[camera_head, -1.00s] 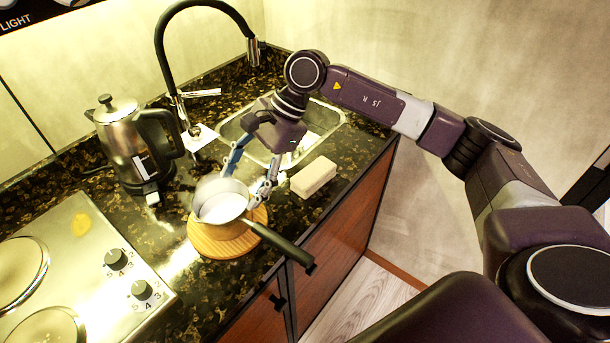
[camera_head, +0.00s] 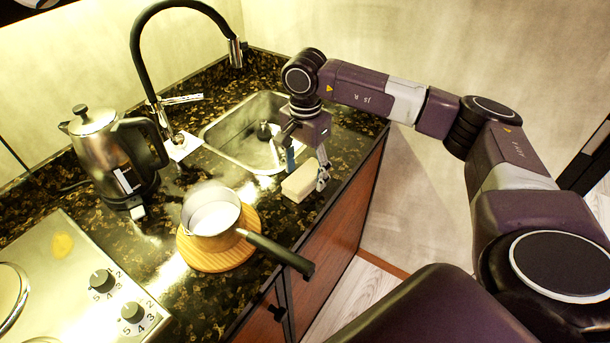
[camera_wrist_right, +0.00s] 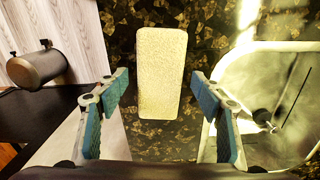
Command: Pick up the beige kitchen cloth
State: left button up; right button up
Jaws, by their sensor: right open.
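The beige kitchen cloth (camera_head: 299,183) is a folded, block-like piece lying on the dark speckled counter between the sink and the front edge. In the right wrist view the cloth (camera_wrist_right: 162,72) stands lengthwise between and ahead of the fingers. My right gripper (camera_head: 307,169) is open and points down over the cloth, one finger on each side of it in the head view. The wrist view shows gaps between both fingers and the cloth, with nothing held. Part of the cloth is hidden behind a finger in the head view. My left gripper is out of view.
A white-inside saucepan (camera_head: 213,217) sits on a round wooden board (camera_head: 222,262), its dark handle reaching past the counter's front edge. The steel sink (camera_head: 222,135) lies just behind the cloth. A kettle (camera_head: 107,160), black tap (camera_head: 137,40) and hob (camera_head: 60,290) are farther left.

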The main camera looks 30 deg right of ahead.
jog(key=shift+f, duration=0.45)
jog(key=shift+c, duration=0.3)
jog(key=c, duration=1.2)
jog(key=shift+r, duration=0.1)
jog(key=shift+c, duration=0.2)
notch_tip(320, 180, up, 13)
jog(key=b, duration=0.2)
notch_tip(320, 180, up, 7)
jog(key=p, duration=0.1)
send_over(305, 174)
